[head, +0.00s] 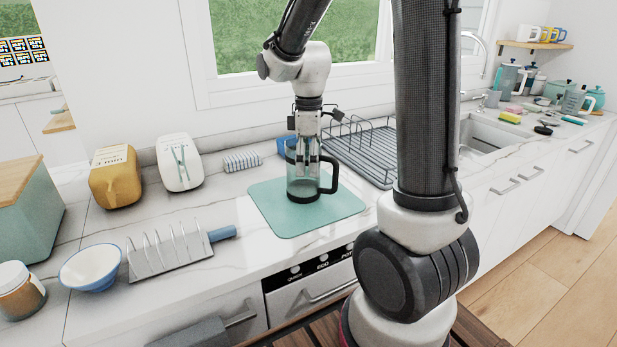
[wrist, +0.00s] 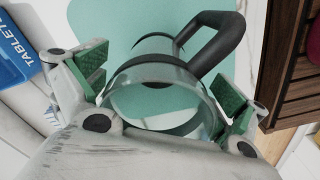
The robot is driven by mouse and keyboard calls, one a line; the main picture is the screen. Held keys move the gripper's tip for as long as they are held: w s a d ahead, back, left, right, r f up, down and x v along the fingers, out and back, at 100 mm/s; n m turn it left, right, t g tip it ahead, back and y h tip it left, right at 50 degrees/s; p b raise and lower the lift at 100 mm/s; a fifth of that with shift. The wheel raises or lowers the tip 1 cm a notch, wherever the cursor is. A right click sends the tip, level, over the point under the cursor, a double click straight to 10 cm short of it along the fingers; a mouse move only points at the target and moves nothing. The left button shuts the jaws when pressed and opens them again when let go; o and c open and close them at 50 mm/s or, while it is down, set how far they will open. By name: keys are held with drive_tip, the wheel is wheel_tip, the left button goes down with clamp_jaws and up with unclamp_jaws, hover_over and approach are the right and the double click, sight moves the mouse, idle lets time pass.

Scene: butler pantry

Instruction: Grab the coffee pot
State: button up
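The coffee pot (head: 304,187) is a clear glass vessel with a dark rim and a black handle. It stands upright on a green mat (head: 345,207) on the counter, its handle to the right. My gripper (head: 306,170) points down over the pot's upper part. In the wrist view, the pot's glass (wrist: 150,101) lies between the two green-padded fingers of my gripper (wrist: 163,92), and its black handle (wrist: 222,45) reaches up and right. The fingers are spread on opposite sides of the rim. Any contact with the glass is hard to tell.
A wire dish rack (head: 365,150) stands close behind and right of the pot. A toast rack (head: 170,252), bowl (head: 90,268), yellow canister (head: 115,178) and white toaster-like item (head: 179,163) are on the left. A blue box (wrist: 14,50) shows at the wrist view's left. Bare counter lies left of the mat.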

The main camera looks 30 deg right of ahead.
drive_tip(key=c, duration=1)
